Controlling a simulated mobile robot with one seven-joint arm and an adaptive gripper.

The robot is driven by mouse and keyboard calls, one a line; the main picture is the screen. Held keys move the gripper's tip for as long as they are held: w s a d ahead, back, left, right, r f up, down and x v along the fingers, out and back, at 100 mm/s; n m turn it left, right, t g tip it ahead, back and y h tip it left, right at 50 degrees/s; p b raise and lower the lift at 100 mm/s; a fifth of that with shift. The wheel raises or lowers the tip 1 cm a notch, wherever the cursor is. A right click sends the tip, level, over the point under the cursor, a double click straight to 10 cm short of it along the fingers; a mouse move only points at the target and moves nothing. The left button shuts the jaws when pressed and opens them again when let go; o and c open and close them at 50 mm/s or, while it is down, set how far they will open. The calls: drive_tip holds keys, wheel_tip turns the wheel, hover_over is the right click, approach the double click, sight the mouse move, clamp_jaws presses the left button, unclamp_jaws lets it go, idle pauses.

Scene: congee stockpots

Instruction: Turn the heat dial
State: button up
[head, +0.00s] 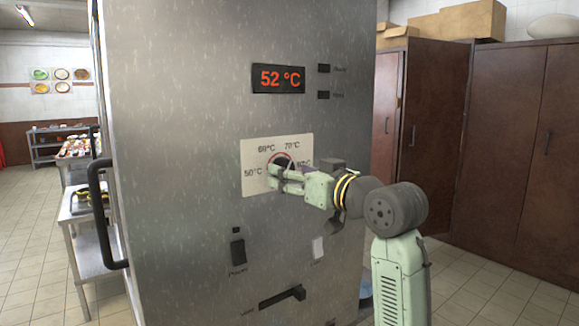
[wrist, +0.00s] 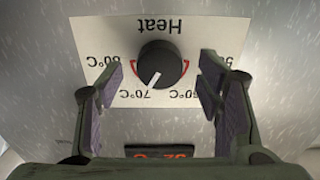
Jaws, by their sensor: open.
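The heat dial (wrist: 162,63) is a round black knob on a white label plate marked "Heat", with temperatures from 50°C to 80°C. The wrist view shows it upside down. Its white pointer line points about at the 70°C mark. In the head view, my gripper partly hides the dial and plate (head: 247,152). My gripper (wrist: 160,76) is open, with one finger on each side of the dial and a visible gap to it on both sides. In the head view my gripper (head: 276,176) is right at the plate.
A red display (head: 279,78) above the plate reads 52 °C. Below are a dark power switch (head: 238,252), a light switch (head: 318,248) and a black lever (head: 283,297). A black handle (head: 105,213) sticks out at the left edge. Brown cabinets (head: 510,140) stand at right.

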drive_tip(key=shift+x, duration=0.85)
drive_tip(key=shift+c, duration=0.2)
drive_tip(key=c, duration=1.1)
